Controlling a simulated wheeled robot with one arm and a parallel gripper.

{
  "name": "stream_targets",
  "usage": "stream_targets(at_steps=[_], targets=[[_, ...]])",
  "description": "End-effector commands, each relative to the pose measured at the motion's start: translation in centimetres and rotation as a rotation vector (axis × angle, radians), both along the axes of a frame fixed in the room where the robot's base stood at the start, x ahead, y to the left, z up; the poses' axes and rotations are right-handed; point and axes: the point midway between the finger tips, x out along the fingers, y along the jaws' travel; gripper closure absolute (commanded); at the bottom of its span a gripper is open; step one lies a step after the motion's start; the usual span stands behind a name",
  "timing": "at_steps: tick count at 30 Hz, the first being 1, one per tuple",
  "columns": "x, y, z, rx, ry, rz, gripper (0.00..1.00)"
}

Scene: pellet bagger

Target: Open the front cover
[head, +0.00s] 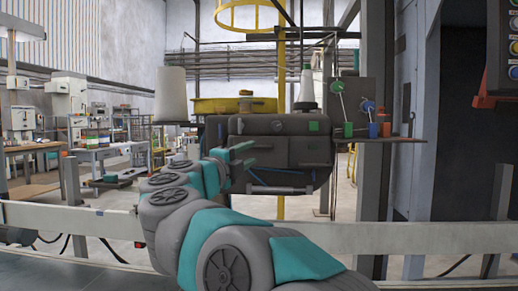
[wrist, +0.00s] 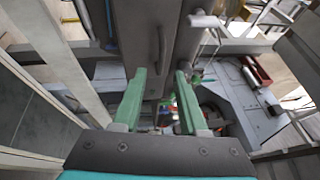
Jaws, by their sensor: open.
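The machine's dark grey front cover (head: 285,150) is in the middle of the head view, below a yellow round tray. It looks closed. In the wrist view a grey panel (wrist: 150,25) with a curved upright handle (wrist: 162,48) lies ahead of the fingertips; I take it to be this cover. My gripper (head: 250,156), with green fingers, is open at the left part of the cover in the head view. In the wrist view my gripper (wrist: 160,74) is empty, its fingers apart on either side of the handle's line. Contact with the cover cannot be told.
A light rail (head: 350,237) crosses in front of the machine. A side shelf (head: 375,139) with small coloured parts stands right of the cover. A dark cabinet (head: 460,130) rises at the far right. Workbenches are at the back left.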

Motion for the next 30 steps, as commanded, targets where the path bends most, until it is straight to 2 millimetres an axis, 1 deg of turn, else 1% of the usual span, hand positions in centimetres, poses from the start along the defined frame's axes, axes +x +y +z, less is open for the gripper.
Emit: stream_targets(at_steps=[3, 9, 12, 18, 20, 27, 30], targets=[[1.8, -0.8, 0.5, 0.000, -0.001, -0.001, 0.58], [4.1, -1.8, 0.8, -0.001, -0.001, 0.002, 0.58], [4.6, -2.0, 0.8, -0.003, 0.000, 0.003, 0.58], [4.6, -2.0, 0.8, -0.002, 0.000, 0.003, 0.58], [4.6, -2.0, 0.8, -0.002, 0.000, 0.003, 0.64], [4.5, -2.0, 0.9, -0.001, -0.002, 0.003, 0.91], [4.5, -2.0, 0.9, -0.001, -0.002, 0.003, 1.00]])
